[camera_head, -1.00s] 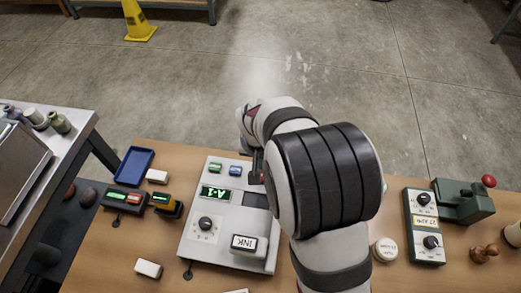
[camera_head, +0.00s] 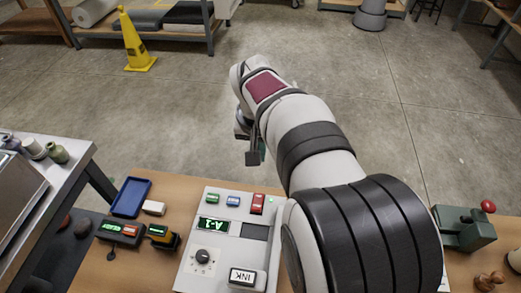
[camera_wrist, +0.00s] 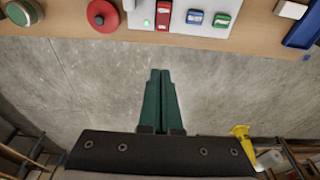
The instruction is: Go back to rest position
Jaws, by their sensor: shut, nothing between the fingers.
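My gripper (camera_wrist: 160,76) shows in the wrist view with its two green fingers together and nothing between them. It hangs over the concrete floor just beyond the table edge. In the head view my gripper (camera_head: 254,158) is small and partly hidden by my arm, above the far edge of the wooden table (camera_head: 98,262). The grey control panel (camera_head: 190,262) stands below it, with a lit green display, a dial, a block marked INK and green, blue and red switches. My arm covers the panel's right side.
A blue tray (camera_head: 131,197), a white block (camera_head: 154,208) and small devices with lit displays lie left of the panel. A green machine with a red knob (camera_head: 488,206) stands at the right. A yellow cone (camera_head: 136,45) stands on the open floor.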

